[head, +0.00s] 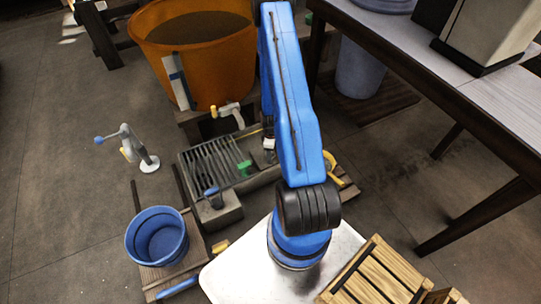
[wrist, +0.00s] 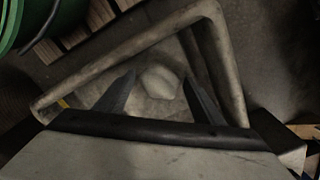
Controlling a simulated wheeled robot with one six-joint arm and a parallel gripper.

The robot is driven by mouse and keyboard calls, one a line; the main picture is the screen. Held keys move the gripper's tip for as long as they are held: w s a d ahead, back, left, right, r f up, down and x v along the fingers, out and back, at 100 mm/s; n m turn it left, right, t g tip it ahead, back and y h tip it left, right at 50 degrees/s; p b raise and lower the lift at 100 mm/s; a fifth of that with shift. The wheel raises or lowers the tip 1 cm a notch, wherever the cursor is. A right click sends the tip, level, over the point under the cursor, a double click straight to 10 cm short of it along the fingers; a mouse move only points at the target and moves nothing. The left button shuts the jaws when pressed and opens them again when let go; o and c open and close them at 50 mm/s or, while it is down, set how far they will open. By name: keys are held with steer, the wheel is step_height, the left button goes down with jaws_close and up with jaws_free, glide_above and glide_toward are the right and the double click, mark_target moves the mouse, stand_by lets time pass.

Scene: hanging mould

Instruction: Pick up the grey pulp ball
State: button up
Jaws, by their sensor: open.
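The grey pulp ball (wrist: 158,80) is a pale, rounded lump in the wrist view. It lies inside a grey, stone-like basin (wrist: 130,49), near one of its corners. My gripper (wrist: 159,84) is open, and its two dark fingers point toward the ball, one on each side of it in the picture. The gap in depth between the fingertips and the ball is hard to judge. In the head view the ball does not show, and my blue arm covers part of the trough (head: 216,205) area.
An orange tub (head: 215,65) with a tap (head: 230,112) stands behind the trough and its slatted grille (head: 213,163). A blue bucket (head: 157,236) stands at the lower left. A table (head: 440,75) is at the right and a wooden crate (head: 375,275) at the lower right.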

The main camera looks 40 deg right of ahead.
steer(key=c, duration=1.2)
